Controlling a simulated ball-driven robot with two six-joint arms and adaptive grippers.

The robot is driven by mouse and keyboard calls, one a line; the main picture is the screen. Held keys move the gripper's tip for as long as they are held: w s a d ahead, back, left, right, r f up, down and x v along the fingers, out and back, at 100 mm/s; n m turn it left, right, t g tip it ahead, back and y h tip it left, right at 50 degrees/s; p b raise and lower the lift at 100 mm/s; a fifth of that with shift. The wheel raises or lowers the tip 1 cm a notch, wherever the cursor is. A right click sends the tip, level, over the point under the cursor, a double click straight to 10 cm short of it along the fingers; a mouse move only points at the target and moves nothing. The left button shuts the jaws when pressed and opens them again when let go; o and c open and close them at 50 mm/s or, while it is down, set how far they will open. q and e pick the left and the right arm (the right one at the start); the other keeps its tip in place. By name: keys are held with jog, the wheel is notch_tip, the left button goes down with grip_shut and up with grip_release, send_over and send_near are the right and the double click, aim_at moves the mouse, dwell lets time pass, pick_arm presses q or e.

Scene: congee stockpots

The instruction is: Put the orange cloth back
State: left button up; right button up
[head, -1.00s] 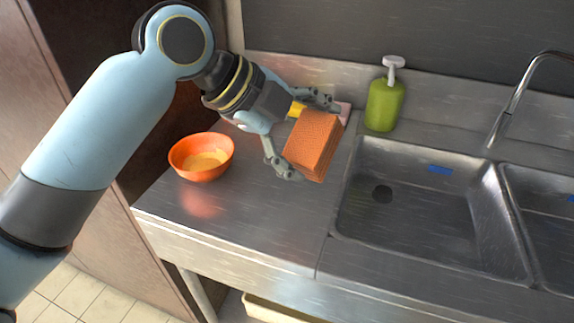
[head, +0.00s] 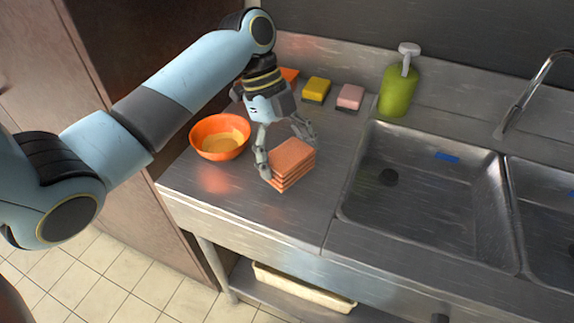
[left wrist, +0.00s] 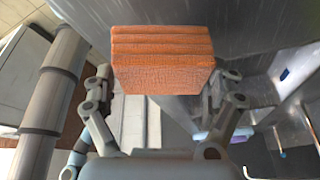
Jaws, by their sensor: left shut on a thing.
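The orange cloth (head: 292,160) is a folded block with layered edges. My left gripper (head: 289,152) is shut on it, one finger on each side. In the head view the cloth is at or just above the steel counter, left of the sink; I cannot tell whether it touches. In the left wrist view the cloth (left wrist: 162,62) fills the space between the fingers (left wrist: 162,95), its layered edge showing. My right gripper is not in view.
An orange bowl (head: 220,137) with yellowish contents stands left of the cloth. A yellow sponge (head: 316,89), a pink sponge (head: 350,97) and a green soap bottle (head: 397,92) stand along the back. The sink (head: 425,185) is to the right. Bare counter (head: 235,190) lies in front.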

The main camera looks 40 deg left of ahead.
aim_at(286, 166)
pick_arm(q)
jog(key=shift+w+a+f, duration=0.1)
jog(key=shift+w+f, duration=0.05)
jog(key=shift+f, duration=0.1)
notch_tip(286, 166, down, 3)
jog(key=shift+f+p, duration=0.2)
jog(key=shift+p, duration=0.1)
jog(key=shift+f, duration=0.15)
jog(key=shift+c, duration=1.2)
jog(key=o, duration=1.2)
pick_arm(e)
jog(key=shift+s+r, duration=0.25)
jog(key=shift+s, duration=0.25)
pick_arm(q)
jog(key=shift+a+r, duration=0.1)
jog(key=shift+r, duration=0.1)
jog(key=b+v, duration=0.1)
jog(key=v, duration=1)
jog(key=shift+r+b, duration=0.3)
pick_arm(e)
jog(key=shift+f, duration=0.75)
